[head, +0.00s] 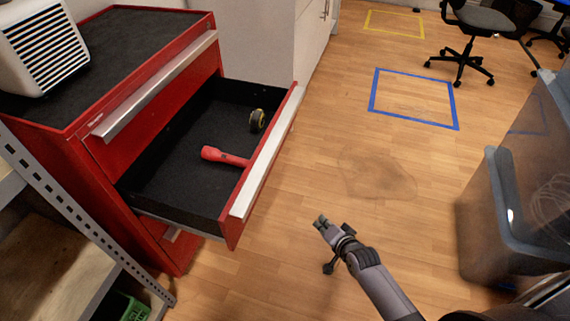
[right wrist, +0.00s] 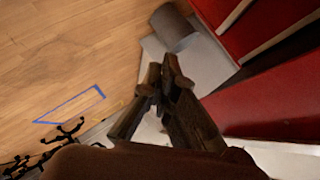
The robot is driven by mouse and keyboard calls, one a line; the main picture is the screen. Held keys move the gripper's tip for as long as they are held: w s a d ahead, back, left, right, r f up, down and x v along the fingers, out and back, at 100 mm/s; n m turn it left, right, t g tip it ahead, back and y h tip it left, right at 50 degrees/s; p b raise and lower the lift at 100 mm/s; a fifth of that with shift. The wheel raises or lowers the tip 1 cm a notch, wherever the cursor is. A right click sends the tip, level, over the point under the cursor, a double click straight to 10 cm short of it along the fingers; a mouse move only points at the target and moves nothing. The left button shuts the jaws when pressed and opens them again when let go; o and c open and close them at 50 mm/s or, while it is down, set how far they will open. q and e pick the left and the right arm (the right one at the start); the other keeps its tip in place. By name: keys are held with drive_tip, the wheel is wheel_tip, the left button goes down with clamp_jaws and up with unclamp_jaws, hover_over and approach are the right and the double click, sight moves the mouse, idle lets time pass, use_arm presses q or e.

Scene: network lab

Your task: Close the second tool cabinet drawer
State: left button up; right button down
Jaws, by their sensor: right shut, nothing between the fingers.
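The red tool cabinet (head: 88,160) stands at the left in the head view. Its second drawer (head: 262,160) is pulled far out, below a shut top drawer (head: 160,85). Inside the open drawer lie a red flashlight (head: 224,156) and a black and yellow round roll (head: 257,120). My right gripper (head: 322,223) is shut and empty, apart from the drawer front and to its right. It also shows in the right wrist view (right wrist: 168,72), with red cabinet surfaces (right wrist: 280,100) at the right. My left gripper is not in view.
A white vented box (head: 45,45) stands on the cabinet top. A metal shelf (head: 50,215) is close at the left front. A grey translucent bin (head: 500,230) stands at the right. An office chair (head: 465,45) is at the back. Wooden floor right of the drawer is clear.

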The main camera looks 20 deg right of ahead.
use_arm(q)
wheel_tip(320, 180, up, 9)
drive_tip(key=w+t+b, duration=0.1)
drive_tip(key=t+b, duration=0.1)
drive_tip(key=b, duration=0.8)
use_arm(e)
drive_tip(key=w+a+r+m+t+y, duration=0.1)
drive_tip(key=w+r+m+t, duration=0.2)
drive_tip(key=r, duration=0.6)
drive_tip(key=w+r+m+t+y, duration=0.1)
drive_tip(key=w+r+m+t, duration=0.25)
drive_tip(key=r, duration=0.55)
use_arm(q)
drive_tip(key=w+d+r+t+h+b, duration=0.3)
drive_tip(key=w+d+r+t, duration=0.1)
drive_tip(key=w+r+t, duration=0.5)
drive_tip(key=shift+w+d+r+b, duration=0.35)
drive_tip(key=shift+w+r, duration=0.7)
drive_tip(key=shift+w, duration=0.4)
use_arm(e)
drive_tip(key=w+a, duration=0.5)
drive_tip(key=w, duration=0.7)
drive_tip(key=shift+a+n, duration=0.2)
drive_tip(key=shift+n, duration=0.15)
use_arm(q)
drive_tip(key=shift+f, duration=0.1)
use_arm(e)
drive_tip(key=shift+w+r, duration=0.1)
